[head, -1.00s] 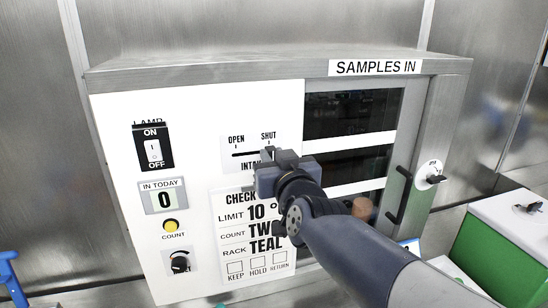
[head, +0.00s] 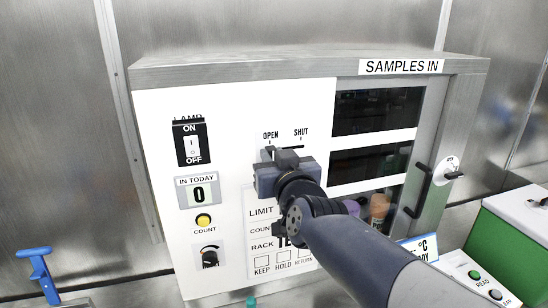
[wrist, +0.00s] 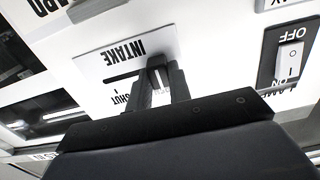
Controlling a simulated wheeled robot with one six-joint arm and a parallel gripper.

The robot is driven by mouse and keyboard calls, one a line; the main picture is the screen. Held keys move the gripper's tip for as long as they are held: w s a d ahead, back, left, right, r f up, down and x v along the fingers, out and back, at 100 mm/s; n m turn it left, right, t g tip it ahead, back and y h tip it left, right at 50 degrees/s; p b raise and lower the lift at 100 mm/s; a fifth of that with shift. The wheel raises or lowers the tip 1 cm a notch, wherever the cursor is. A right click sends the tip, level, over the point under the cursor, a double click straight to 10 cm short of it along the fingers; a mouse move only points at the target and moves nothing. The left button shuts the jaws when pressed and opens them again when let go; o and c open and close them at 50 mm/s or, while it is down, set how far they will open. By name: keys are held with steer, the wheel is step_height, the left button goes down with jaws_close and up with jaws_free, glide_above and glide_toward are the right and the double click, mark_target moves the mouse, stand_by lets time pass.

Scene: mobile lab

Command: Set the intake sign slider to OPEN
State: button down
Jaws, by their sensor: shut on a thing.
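The intake sign (head: 287,140) is a white plate on the cabinet front, with OPEN at the left and SHUT at the right above a dark slot. My gripper (head: 271,153) is at the OPEN end of the slot and covers the slider knob there. In the wrist view, the sign (wrist: 100,64) appears upside down, with SHUT left of the fingers. My gripper (wrist: 161,78) is shut on the slider knob, which is mostly hidden between its fingers. The bare slot runs from the fingers toward SHUT.
A lamp switch (head: 192,145), a counter reading 0 (head: 199,195), a yellow count button (head: 204,220) and a dark knob (head: 209,256) are left of my gripper. The cabinet window (head: 374,111) and its dark handle (head: 418,192) are to the right.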

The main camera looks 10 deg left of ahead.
steer(key=c, duration=1.3)
jaws_free()
steer(key=shift+s+a, duration=0.1)
steer(key=shift+a, duration=0.1)
steer(key=shift+p+v, duration=0.8)
steer(key=shift+v, duration=4.65)
